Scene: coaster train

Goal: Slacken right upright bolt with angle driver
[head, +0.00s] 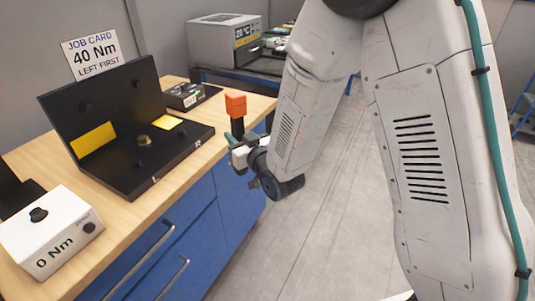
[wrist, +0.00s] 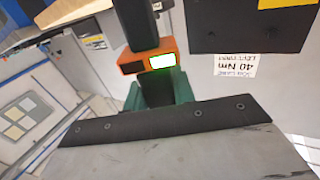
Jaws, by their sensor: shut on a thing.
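The angle driver (head: 236,104) has an orange head end and a black body. It stands roughly upright in my gripper (head: 238,148), to the right of the black fixture. In the wrist view the driver (wrist: 133,66) shows an orange band and a green-lit screen between the teal fingers (wrist: 158,96), which are shut on it. The fixture's upright plate (head: 105,100) carries a dark right bolt (head: 137,83) and a dark left one (head: 84,106). The driver is apart from both. The driver's lower end is hidden by the gripper in the head view.
A white box (head: 52,235) reads 0 Nm. A job card (head: 91,53) reads 40 Nm, left first. A black tray (head: 188,95) sits behind. Open floor lies right of the bench.

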